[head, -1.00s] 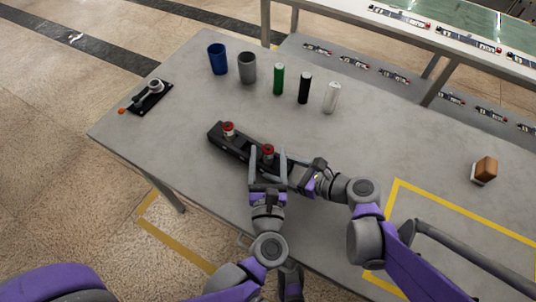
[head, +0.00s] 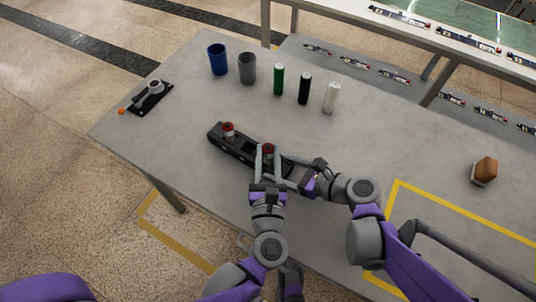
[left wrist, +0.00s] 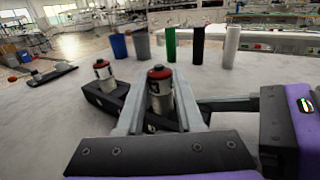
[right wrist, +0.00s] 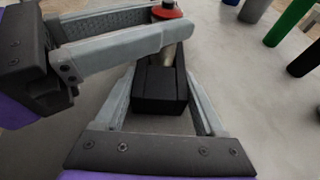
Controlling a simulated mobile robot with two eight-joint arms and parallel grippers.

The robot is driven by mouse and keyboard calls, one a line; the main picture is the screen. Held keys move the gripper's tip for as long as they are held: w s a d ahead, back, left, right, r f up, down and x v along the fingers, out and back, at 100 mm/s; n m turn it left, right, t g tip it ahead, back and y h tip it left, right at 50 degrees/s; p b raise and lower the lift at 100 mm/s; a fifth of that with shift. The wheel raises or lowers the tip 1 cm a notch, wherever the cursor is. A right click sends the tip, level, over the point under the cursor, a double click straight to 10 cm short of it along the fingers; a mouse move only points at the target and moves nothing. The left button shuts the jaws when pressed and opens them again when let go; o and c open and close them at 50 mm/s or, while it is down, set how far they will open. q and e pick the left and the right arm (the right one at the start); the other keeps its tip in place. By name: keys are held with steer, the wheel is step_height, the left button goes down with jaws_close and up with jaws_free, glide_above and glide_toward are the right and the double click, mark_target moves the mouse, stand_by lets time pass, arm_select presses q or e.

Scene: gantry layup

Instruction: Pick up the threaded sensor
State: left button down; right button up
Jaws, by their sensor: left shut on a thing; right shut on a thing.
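A black holder (head: 230,143) lies on the table and carries two silver sensors with red tops. One sensor (head: 228,129) stands at its far left end and also shows in the left wrist view (left wrist: 105,78). The other sensor (left wrist: 160,91) stands nearer my grippers, upright, its lower part hidden by the fingers. My left gripper (head: 268,153) is shut on this nearer sensor, one finger on each side. My right gripper (right wrist: 160,88) is shut on the near end of the black holder (right wrist: 160,85), which sits between its fingers.
Blue (head: 217,59) and grey (head: 247,68) cups, and green (head: 279,79), black (head: 304,88) and white (head: 330,97) cylinders stand behind the holder. A black plate with a grey part (head: 150,97) lies at left, a brown block (head: 485,171) at right. Table between is clear.

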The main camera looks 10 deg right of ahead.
arm_select(q)
step_height(320, 180, up, 9)
steer(key=shift+r, duration=0.2)
stand_by(0.3)
arm_select(e)
steer(key=o, duration=1.3)
steer(key=shift+o, duration=0.2)
steer(key=v, duration=1.1)
steer(key=shift+s+d+r, duration=0.2)
steer(key=shift+d, duration=0.15)
steer(key=shift+s, duration=0.1)
arm_select(q)
steer(key=shift+s, duration=0.1)
